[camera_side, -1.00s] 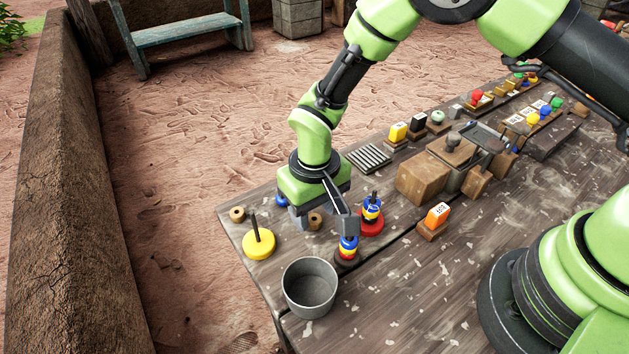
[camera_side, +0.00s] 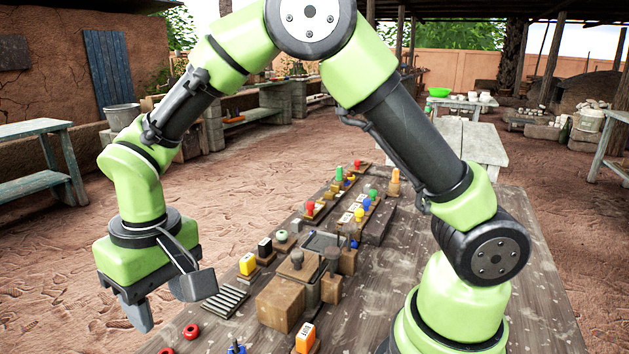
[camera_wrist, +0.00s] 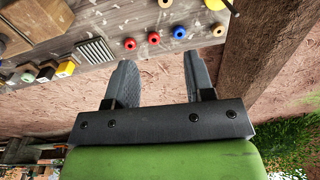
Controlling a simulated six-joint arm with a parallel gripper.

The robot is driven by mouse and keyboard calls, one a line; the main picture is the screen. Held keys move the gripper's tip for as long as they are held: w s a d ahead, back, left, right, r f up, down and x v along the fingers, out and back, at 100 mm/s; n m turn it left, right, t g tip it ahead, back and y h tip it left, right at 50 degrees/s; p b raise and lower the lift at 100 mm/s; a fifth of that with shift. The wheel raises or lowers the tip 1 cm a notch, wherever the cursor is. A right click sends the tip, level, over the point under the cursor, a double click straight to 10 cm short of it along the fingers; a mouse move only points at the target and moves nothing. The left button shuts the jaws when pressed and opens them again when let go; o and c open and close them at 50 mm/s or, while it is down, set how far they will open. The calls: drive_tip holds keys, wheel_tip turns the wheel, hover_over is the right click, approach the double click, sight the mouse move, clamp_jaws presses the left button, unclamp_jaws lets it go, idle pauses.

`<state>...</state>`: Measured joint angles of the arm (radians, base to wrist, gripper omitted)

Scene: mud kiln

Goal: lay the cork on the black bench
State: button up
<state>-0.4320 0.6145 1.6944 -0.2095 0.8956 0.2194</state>
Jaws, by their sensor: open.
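I cannot single out the cork for certain. A small tan round piece with a dark hole (camera_wrist: 218,29), which may be it, lies near the table edge in the wrist view. A low, dark bench-like block (camera_side: 376,224), possibly the black bench, stands on the table in the side view, right of the small coloured pieces. My gripper (camera_side: 170,303) is open and empty, raised beyond the table's left edge in the side view. Its two spread fingers also show in the wrist view (camera_wrist: 160,80), with bare ground between them.
Red rings (camera_side: 191,331) and a blue ring (camera_wrist: 179,32) lie along the table edge. A slatted grey rack (camera_side: 225,301), a yellow block (camera_side: 247,263) and a wooden box (camera_side: 283,303) stand farther in. The table's right part (camera_side: 535,290) is mostly clear.

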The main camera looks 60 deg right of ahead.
drive_tip(key=s+d+r+m+t+y, duration=0.1)
drive_tip(key=s+d+r+t, duration=0.1)
drive_tip(key=s+d+r, duration=0.3)
drive_tip(key=s+d+r+m+t, duration=0.1)
drive_tip(key=s+d+r, duration=0.15)
drive_tip(key=r, duration=0.45)
drive_tip(key=s+d+r+m+t, duration=0.1)
drive_tip(key=s+d+r+t, duration=0.1)
drive_tip(key=s, duration=0.7)
drive_tip(key=shift+s+d+r+m+t, duration=0.2)
drive_tip(key=shift+d+r+m+t, duration=0.15)
drive_tip(key=shift+d+t, duration=0.7)
